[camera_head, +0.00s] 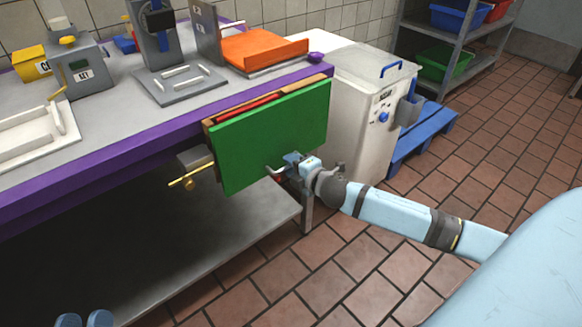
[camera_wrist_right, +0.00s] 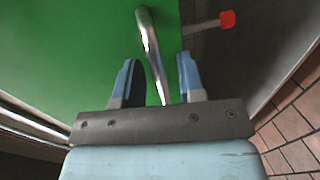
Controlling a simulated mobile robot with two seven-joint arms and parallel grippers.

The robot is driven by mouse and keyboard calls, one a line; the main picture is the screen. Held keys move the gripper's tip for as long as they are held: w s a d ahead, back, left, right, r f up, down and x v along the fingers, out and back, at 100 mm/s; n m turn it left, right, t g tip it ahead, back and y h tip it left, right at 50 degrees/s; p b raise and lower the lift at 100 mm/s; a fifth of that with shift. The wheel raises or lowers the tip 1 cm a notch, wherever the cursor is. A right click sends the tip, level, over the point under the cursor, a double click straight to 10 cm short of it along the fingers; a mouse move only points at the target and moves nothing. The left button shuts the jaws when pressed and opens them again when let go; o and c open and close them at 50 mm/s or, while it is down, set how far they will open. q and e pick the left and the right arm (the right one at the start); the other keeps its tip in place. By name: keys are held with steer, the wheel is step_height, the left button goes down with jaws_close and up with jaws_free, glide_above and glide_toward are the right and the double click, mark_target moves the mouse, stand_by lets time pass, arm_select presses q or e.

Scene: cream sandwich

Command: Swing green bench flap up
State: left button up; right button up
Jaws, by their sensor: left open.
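The green bench flap (camera_head: 270,130) hangs down, tilted, at the end of the workbench. It also fills the left of the right wrist view (camera_wrist_right: 70,60). A curved metal handle (camera_wrist_right: 150,45) sticks out from the flap and also shows near its lower edge in the head view (camera_head: 273,171). My right gripper (camera_head: 286,163) is at this handle. In the right wrist view its two blue fingers (camera_wrist_right: 157,82) stand apart, with the handle between them and gaps beside it. My left gripper (camera_head: 84,320) shows only as two separated blue fingertips at the bottom left, away from the flap.
The purple-edged bench (camera_head: 120,160) carries a grey press, an orange tray (camera_head: 262,48) and other fixtures. A brass rod (camera_head: 190,178) sits left of the flap; a red-tipped lever (camera_wrist_right: 226,19) shows near the handle. A white bin (camera_head: 350,130) stands behind. Tiled floor lies right.

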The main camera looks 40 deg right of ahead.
steer(key=shift+w, duration=0.4)
steer(key=shift+c, duration=0.2)
jaws_close()
